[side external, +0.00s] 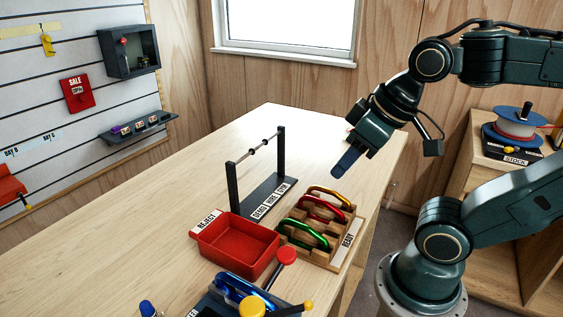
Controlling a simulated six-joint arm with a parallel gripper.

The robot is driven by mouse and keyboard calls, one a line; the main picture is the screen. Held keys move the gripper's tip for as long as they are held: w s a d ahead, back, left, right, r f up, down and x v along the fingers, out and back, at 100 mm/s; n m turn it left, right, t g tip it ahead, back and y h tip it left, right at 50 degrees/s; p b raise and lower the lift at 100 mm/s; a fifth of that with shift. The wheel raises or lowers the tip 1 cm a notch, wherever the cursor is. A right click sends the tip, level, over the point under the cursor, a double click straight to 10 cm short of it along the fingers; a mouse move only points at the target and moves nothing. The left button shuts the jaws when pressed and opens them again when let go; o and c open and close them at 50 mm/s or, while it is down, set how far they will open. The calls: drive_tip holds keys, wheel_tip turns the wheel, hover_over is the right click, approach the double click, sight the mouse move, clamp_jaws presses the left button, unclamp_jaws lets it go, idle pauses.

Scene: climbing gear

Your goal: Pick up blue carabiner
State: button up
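A blue, rounded piece (242,287), which looks like the blue carabiner, lies in a dark blue fixture (222,297) at the bottom edge. My gripper (341,170) hangs in the air above the far right of the table, pointing down and left, well apart from the blue piece. Its fingers overlap from this side, so its opening is unclear. No object shows in it. The wooden rack (325,252) marked READY holds a yellow carabiner (330,194), a red one (320,208) and a green one (304,232).
A red REJECT tray (236,244) stands left of the rack. Behind it is a black stand (233,187) with a raised crossbar. A red-topped lever (286,256) rises over the fixture. Another blue item (147,309) is cut off below. The table's left side (120,250) is clear.

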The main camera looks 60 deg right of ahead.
wheel_tip(320, 180, up, 2)
drive_tip(key=g+h, duration=0.1)
drive_tip(key=g, duration=0.5)
hover_over(241, 284)
drive_tip(key=a, duration=0.1)
drive_tip(key=shift+d+f, duration=0.15)
drive_tip(key=shift+f, duration=1.95)
drive_tip(key=shift+d+f, duration=0.1)
drive_tip(key=shift+f, duration=1.95)
drive_tip(key=shift+d+f, duration=0.15)
drive_tip(key=shift+f, duration=1.15)
drive_tip(key=shift+d+f, duration=0.15)
drive_tip(key=shift+f, duration=1.1)
clamp_jaws()
